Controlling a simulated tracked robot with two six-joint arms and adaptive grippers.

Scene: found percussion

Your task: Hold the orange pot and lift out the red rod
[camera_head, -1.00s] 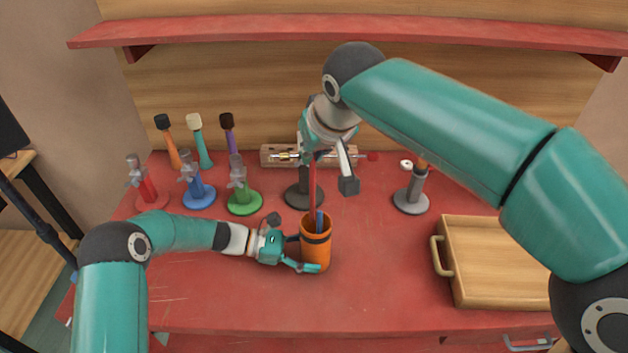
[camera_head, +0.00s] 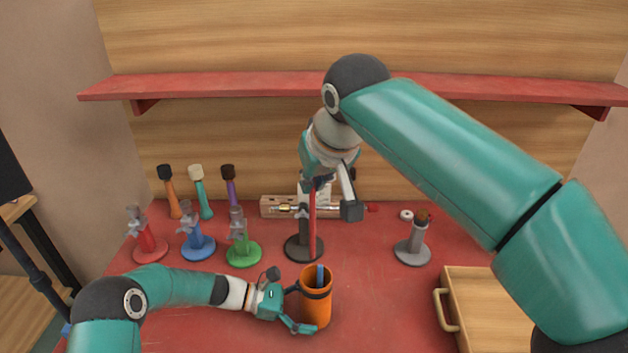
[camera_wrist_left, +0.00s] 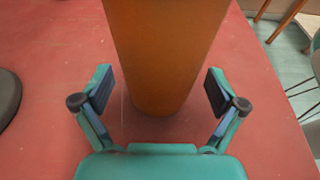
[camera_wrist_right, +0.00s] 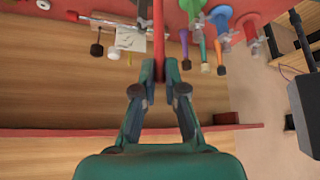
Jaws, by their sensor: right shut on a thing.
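In the left wrist view, the pot (camera_wrist_left: 163,60) stands between the fingers (camera_wrist_left: 158,92) with gaps on both sides. My right gripper (camera_wrist_right: 160,74) is shut on the upper part of the red rod (camera_head: 312,225). The rod hangs upright, its lower end just above the pot's mouth.
A dark round-based stand (camera_head: 304,246) is behind the rod. Red (camera_head: 150,249), blue (camera_head: 197,246) and green (camera_head: 243,252) stands are at the left, a grey stand (camera_head: 413,250) at the right. A wooden tray (camera_head: 452,310) is front right. A red shelf (camera_head: 240,86) spans the back.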

